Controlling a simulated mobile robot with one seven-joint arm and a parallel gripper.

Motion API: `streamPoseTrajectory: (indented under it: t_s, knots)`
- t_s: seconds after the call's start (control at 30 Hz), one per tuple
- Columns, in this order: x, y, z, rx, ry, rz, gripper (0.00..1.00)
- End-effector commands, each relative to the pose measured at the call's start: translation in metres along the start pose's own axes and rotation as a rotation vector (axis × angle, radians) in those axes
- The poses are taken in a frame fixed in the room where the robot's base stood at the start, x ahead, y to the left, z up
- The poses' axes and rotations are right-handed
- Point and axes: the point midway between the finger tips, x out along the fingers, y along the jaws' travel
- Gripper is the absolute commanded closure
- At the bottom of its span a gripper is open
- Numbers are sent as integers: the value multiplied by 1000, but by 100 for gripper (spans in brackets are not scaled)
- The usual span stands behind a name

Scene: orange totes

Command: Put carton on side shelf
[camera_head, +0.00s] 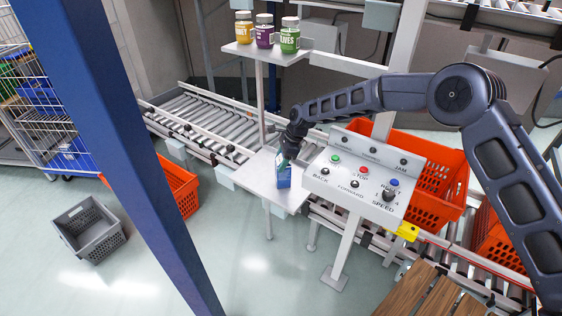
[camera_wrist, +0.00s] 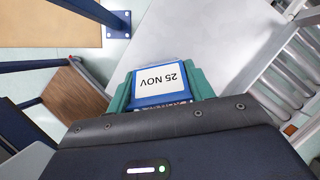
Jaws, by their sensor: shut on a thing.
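A blue carton (camera_head: 283,175) is held upright by my gripper (camera_head: 288,156) at the lower side shelf (camera_head: 258,180), a flat pale metal plate. In the wrist view the carton's end (camera_wrist: 160,82) shows a white label reading "25 NOV", between the two green fingers of my gripper (camera_wrist: 160,90). The shelf (camera_wrist: 215,35) fills the top middle of that view, bare beyond the carton. The carton is over or on the shelf's right part; I cannot tell whether its base touches.
An upper shelf (camera_head: 262,54) holds three jars. A control panel (camera_head: 358,185) with buttons stands close right of the carton. A roller conveyor (camera_head: 205,118) runs behind. Orange totes (camera_head: 428,160) and a grey crate (camera_head: 92,232) are around. A blue post (camera_head: 130,150) stands left.

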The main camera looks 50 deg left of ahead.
Motion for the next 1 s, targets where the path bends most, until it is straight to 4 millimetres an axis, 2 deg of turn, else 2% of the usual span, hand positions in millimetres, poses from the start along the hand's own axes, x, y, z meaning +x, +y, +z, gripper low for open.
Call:
streamPoseTrajectory:
  t_s: [0.17,0.2,0.3,0.67,0.77,1.0]
  knots:
    - [3,0,-1,0,0,0,100]
    - [3,0,-1,0,0,1,42]
    - [3,0,-1,0,0,1,26]
    - [-2,0,0,0,0,0,26]
    - [-12,0,0,0,0,-1,26]
    - [-57,0,0,-1,0,-2,26]
